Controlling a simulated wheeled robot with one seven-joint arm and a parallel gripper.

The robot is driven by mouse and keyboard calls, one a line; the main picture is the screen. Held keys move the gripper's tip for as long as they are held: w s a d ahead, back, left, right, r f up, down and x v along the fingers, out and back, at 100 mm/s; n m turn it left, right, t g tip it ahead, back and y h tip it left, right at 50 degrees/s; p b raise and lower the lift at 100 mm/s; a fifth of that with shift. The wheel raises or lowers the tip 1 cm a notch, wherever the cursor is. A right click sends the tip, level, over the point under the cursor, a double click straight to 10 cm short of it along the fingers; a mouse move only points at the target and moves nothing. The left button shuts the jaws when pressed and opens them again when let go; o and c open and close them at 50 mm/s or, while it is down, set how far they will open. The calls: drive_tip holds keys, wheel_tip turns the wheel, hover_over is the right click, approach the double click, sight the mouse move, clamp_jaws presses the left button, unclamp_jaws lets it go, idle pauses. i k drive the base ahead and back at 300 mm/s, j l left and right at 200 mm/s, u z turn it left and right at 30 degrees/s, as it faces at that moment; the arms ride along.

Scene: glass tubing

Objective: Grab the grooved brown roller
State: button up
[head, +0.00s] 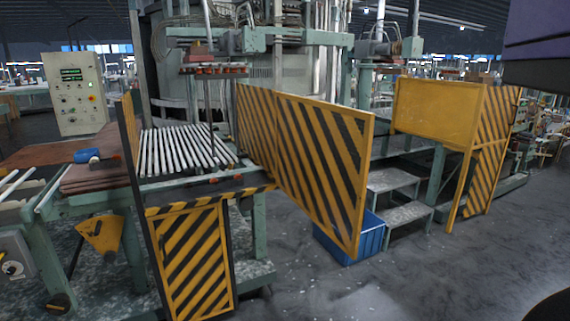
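I cannot clearly pick out a grooved brown roller in the head view. A row of small orange-brown round pieces (215,70) sits under the green machine head at the upper middle, too small to show grooves. A small dark reddish item (104,163) lies beside a blue item (88,155) on the brown boards at the left; its shape is unclear. My gripper is not in view. A dark purple and black part at the upper right looks like my own arm.
Yellow-black striped panels (320,160) stand in the middle, with another striped gate (192,262) in front. White glass tubes (180,150) lie on a rack behind. A blue crate (368,238) and grey steps (402,214) stand right of centre.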

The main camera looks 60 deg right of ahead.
sight(188, 185)
drive_tip(key=k+l, duration=0.15)
drive_tip(key=l, duration=0.7)
drive_tip(key=k+l+z, duration=0.15)
drive_tip(key=l, duration=1.6)
drive_tip(key=k+l+z, duration=0.15)
drive_tip(key=l, duration=0.7)
drive_tip(key=i+j+u, duration=0.95)
drive_tip(key=i+u, duration=0.15)
drive_tip(key=i, duration=0.25)
drive_tip(key=i+u, duration=0.35)
drive_tip(key=i, duration=0.15)
drive_tip(key=i+z, duration=0.25)
drive_tip(key=i, duration=0.15)
drive_tip(key=i+j+z, duration=0.25)
drive_tip(key=i, duration=0.15)
drive_tip(key=i+j+z, duration=0.25)
drive_tip(key=i, duration=0.15)
drive_tip(key=i+z, duration=0.4)
drive_tip(key=i+j+z, duration=0.2)
drive_tip(key=i+z, duration=0.2)
drive_tip(key=i+j+z, duration=0.25)
drive_tip(key=z, duration=0.2)
drive_tip(key=i, duration=0.1)
